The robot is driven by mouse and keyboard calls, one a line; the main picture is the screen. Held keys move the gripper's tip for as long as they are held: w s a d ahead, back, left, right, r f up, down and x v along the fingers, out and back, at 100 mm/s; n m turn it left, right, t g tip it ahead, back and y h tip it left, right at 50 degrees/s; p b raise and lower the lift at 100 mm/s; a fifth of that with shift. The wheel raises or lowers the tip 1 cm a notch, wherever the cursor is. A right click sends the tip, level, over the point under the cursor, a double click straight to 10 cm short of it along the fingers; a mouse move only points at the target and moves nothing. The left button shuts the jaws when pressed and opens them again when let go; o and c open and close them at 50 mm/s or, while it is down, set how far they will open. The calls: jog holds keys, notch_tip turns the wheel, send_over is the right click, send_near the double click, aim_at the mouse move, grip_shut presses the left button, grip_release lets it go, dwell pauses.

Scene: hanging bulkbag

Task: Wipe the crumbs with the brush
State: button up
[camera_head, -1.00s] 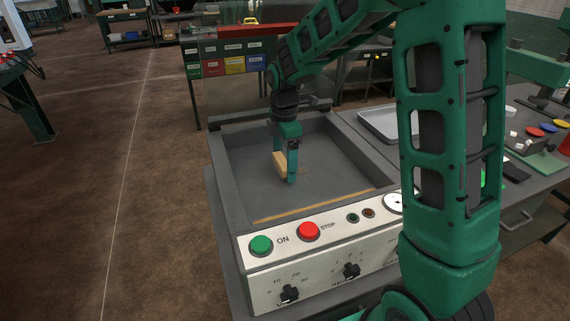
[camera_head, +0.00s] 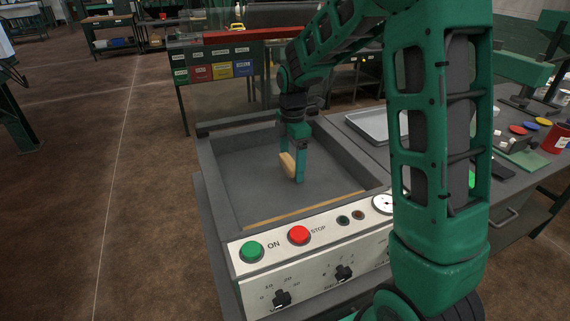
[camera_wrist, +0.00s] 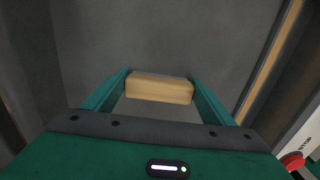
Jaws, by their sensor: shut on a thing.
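The brush (camera_head: 287,162) shows as a pale wooden block. My gripper (camera_head: 297,168) is shut on it, low inside the grey sunken tray (camera_head: 240,190) of the machine. In the wrist view the wooden block (camera_wrist: 160,89) sits across between the two green fingers, near their tips. Its bristles are hidden, and I cannot tell whether it touches the tray floor. I cannot make out crumbs on the tray floor in either current view.
Raised grey walls enclose the tray. A wooden strip (camera_head: 300,211) runs along its front inner edge. The front panel carries a green button (camera_head: 251,251), a red button (camera_head: 299,235) and knobs. A metal pan (camera_head: 368,127) lies to the right.

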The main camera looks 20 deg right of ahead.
jog(key=shift+d, duration=0.95)
jog(key=shift+r, duration=0.1)
